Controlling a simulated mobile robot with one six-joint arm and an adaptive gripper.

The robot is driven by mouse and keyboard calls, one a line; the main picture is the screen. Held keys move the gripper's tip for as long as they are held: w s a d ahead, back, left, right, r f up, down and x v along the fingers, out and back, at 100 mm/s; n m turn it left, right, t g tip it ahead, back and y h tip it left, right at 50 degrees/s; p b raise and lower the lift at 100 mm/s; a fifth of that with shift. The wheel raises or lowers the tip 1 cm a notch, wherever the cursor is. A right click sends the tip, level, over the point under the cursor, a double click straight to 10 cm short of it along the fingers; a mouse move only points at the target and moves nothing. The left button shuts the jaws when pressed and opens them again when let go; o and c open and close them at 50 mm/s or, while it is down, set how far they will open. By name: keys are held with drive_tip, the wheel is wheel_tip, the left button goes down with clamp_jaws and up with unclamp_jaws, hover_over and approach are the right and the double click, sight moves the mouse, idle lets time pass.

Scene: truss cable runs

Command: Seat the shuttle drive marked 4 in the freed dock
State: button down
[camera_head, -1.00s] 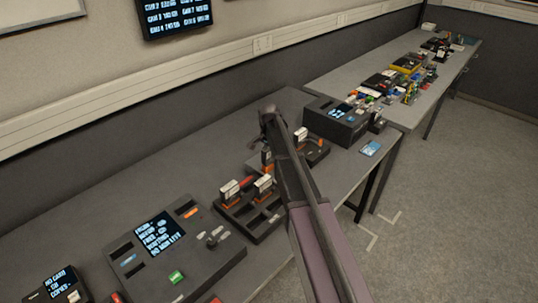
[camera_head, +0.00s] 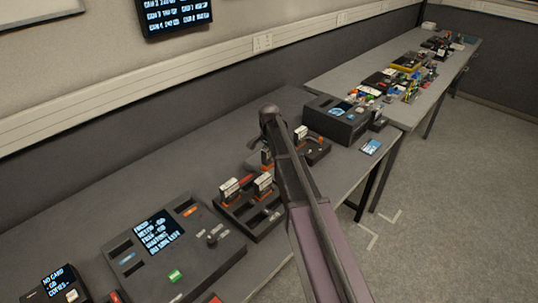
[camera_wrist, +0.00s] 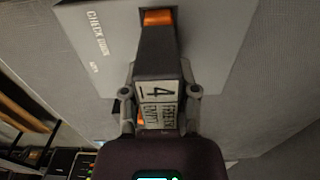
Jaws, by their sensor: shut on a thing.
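In the wrist view my gripper (camera_wrist: 160,104) is shut on a dark shuttle drive (camera_wrist: 157,62) with a white label marked 4 and an orange end. More small print on the label is hard to read. In the head view my arm covers most of the gripper, and an orange-and-dark piece shows just left of the arm. The large dark console (camera_head: 203,262) at the lower left has a lit screen and slots in its top. Which of its slots is the freed dock I cannot tell.
A dark rack (camera_head: 236,214) with upright orange-and-white drives stands right of the console. Another rack (camera_head: 322,153) and a dark box with a screen (camera_head: 333,119) stand beyond my arm. A blue card (camera_head: 371,147) lies near the table edge. The back of the near table is clear.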

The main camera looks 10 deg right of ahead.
drive_tip(key=shift+f+b, duration=0.6)
drive_tip(key=shift+b, duration=0.05)
idle(0.6)
drive_tip(key=shift+c, duration=1.4)
unclamp_jaws()
drive_tip(key=shift+o, duration=1.4)
drive_tip(key=shift+r, duration=0.1)
drive_tip(key=shift+r+p, duration=3.7)
drive_tip(key=shift+p, duration=0.1)
